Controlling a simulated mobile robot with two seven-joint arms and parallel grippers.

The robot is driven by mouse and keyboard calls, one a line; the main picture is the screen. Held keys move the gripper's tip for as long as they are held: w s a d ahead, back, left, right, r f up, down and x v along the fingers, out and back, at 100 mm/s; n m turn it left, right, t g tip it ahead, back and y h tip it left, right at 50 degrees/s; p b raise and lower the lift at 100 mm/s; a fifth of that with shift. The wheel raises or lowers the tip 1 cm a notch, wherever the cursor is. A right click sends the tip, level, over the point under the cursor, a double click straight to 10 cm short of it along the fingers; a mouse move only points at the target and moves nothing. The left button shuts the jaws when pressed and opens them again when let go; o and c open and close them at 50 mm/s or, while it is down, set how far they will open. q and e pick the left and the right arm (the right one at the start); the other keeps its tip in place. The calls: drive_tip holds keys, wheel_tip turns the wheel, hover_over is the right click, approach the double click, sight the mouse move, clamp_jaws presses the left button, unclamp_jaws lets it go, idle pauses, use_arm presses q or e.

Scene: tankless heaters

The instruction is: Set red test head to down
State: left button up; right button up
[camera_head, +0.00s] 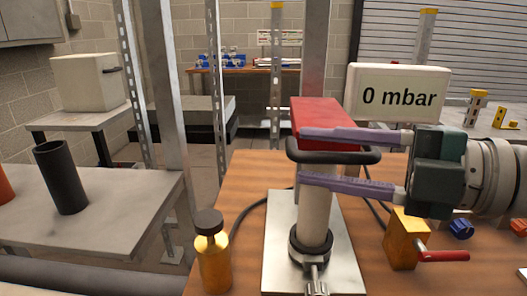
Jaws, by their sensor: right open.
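The red test head (318,115) sits at the top of a pale upright column (316,212) on a metal base plate (346,262). A black bar handle (333,158) runs around the column just below the red head. My right gripper (303,156) comes in from the right and is open. Its upper purple finger crosses in front of the red head, and its lower finger passes below the bar. In the picture the bar lies between the two fingers; I cannot tell whether they touch it. My left gripper is not in view.
A display box (398,97) reading "0 mbar" stands behind the gripper. A brass bottle (213,255) with a dark cap stands left of the base plate. A brass valve block (404,240) with a red lever (444,256) is at right. A black cylinder (61,177) stands on the left table.

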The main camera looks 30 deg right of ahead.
drive_tip(key=v, duration=0.7)
drive_tip(key=shift+s+d+p, duration=0.1)
drive_tip(key=shift+p, duration=0.3)
drive_tip(key=shift+s+d, duration=0.15)
drive_tip(key=shift+s, duration=0.1)
